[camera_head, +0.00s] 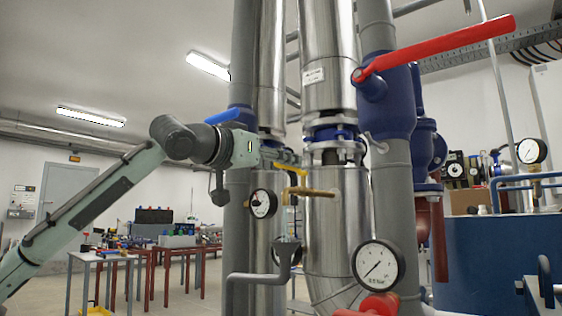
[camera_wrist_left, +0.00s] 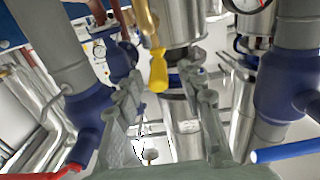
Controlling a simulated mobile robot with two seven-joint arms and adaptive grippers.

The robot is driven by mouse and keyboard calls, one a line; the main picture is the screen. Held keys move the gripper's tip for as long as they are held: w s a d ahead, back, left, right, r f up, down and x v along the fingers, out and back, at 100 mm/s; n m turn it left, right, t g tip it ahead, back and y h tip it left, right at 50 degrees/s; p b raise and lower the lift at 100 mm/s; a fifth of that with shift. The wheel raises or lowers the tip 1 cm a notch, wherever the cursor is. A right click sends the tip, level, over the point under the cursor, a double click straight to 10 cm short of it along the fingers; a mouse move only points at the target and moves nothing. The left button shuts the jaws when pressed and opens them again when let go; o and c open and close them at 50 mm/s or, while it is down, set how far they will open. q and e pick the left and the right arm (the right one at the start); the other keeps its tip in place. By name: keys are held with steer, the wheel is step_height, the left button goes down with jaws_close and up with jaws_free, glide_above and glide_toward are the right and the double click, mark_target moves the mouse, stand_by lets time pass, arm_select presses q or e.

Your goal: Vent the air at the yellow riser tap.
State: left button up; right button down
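The yellow riser tap lever (camera_head: 290,169) shows in the head view just below my left gripper (camera_head: 289,156), by a brass stub (camera_head: 310,191) on the silver-clad riser. In the left wrist view the yellow lever (camera_wrist_left: 158,72) hangs from a brass body (camera_wrist_left: 149,24) at upper middle. There my left gripper (camera_wrist_left: 162,88) has its two fingers spread wide, with the lever's end in line with the gap between the fingertips. I cannot tell whether the lever is touched. My right gripper is not in view.
A blue lever (camera_head: 223,116) is above the wrist. A long red lever (camera_head: 440,47) and large gauge (camera_head: 378,264) stand to the right. Tables (camera_head: 100,257) are far behind at left.

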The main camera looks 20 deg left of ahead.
arm_select(q)
jaws_close()
stand_by(0.3)
steer(key=shift+d, duration=0.1)
